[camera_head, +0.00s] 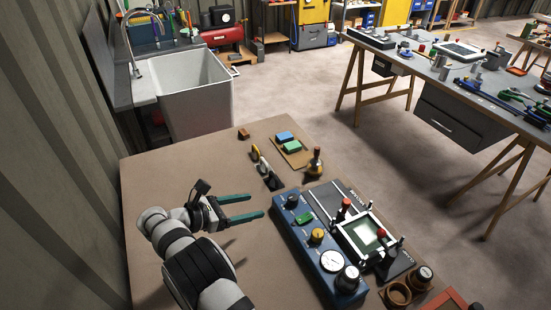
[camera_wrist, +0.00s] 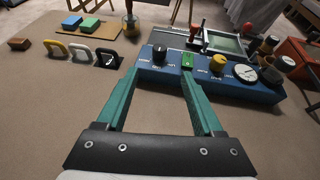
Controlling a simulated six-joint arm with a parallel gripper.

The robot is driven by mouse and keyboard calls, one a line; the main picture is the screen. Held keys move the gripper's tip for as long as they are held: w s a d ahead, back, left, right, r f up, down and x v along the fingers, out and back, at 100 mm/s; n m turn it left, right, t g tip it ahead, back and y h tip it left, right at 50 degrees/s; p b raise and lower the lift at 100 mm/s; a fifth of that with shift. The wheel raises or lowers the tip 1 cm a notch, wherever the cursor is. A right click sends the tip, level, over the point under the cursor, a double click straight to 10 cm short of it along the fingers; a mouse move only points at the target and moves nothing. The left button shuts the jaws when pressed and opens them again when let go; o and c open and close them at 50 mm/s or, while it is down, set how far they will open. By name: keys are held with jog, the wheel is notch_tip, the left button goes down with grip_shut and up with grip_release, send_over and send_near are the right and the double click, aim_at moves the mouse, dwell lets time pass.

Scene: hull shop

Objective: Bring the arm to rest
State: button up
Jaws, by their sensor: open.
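My gripper (camera_head: 243,207) has two green fingers and is held above the left part of the brown table (camera_head: 190,155). Its fingers are spread apart with nothing between them. In the wrist view the open fingers (camera_wrist: 157,80) point toward the blue control box (camera_wrist: 215,82). In the head view the fingertips are just left of that blue box (camera_head: 312,250), apart from it as far as I can tell. My arm comes in from the lower left of the head view.
Yellow, white and black handles (camera_head: 264,168) stand beyond the gripper. A board (camera_head: 296,154) carries blue and green blocks beside a brass-coloured bottle-shaped tool (camera_head: 315,163). A framed fixture (camera_head: 368,235) lies right of the box. A sink (camera_head: 185,85) stands behind. The table's left part is clear.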

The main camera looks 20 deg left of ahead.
jog(key=d+r+m+g, duration=0.3)
jog(key=d+m, duration=0.1)
jog(key=d, duration=0.3)
jog(key=d+r+m+g, duration=0.2)
jog(key=d+r+m, duration=0.2)
jog(key=d, duration=0.2)
jog(key=s+d+r+m+g+y, duration=0.1)
jog(key=s+d+r+m+g, duration=0.3)
jog(key=d, duration=0.3)
jog(key=s+d+r+m+g+y, duration=0.1)
jog(key=s+d+m, duration=0.4)
jog(key=d, duration=0.2)
jog(key=s+d+m+y, duration=0.2)
jog(key=s+m+y, duration=0.6)
jog(key=s+m, duration=0.9)
jog(key=s, duration=0.2)
jog(key=shift+s+d+f+g, duration=0.2)
jog(key=shift+s+d+g, duration=0.15)
jog(key=shift+d+g, duration=0.05)
